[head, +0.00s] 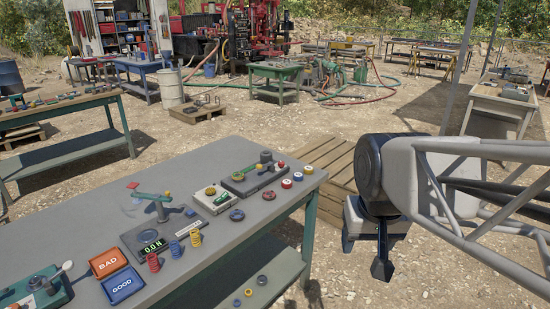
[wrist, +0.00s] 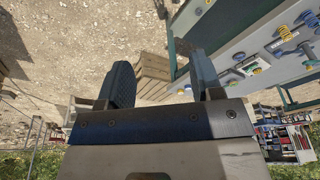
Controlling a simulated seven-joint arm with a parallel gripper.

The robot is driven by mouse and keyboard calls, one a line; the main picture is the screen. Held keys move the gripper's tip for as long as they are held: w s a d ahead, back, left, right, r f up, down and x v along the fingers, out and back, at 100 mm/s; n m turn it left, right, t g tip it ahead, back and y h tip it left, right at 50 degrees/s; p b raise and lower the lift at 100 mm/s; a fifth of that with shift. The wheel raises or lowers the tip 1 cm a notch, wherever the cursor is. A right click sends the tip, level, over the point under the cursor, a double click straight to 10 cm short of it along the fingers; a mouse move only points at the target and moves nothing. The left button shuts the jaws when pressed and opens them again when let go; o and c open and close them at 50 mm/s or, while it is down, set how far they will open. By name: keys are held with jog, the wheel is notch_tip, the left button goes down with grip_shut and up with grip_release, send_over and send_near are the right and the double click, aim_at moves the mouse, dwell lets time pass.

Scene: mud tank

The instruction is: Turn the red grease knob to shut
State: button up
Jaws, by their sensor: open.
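My gripper (head: 382,266) hangs to the right of the near grey bench, beyond its right edge, pointing down and apart from everything. In the wrist view my gripper (wrist: 163,78) shows two dark fingers spread apart with nothing between them.
Wooden pallets (head: 333,160) lie behind the bench. The gravel right of the bench is open.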

jog(key=w+a+r+m, duration=0.1)
jog(key=w+r, duration=0.2)
jog(key=w, duration=0.7)
jog(key=w+r+m, duration=0.1)
jog(key=w+r, duration=0.2)
jog(key=w, duration=0.7)
jog(key=m+g, duration=0.2)
jog(key=m, duration=0.6)
send_over(281, 162)
jog(key=f, duration=2.2)
jog(key=shift+s+d+f, duration=0.15)
jog(key=shift+s, duration=0.2)
jog(key=shift+w+f, duration=0.2)
jog(key=shift+f, duration=0.15)
jog(key=shift+f, duration=3.8)
jog(key=c, duration=0.9)
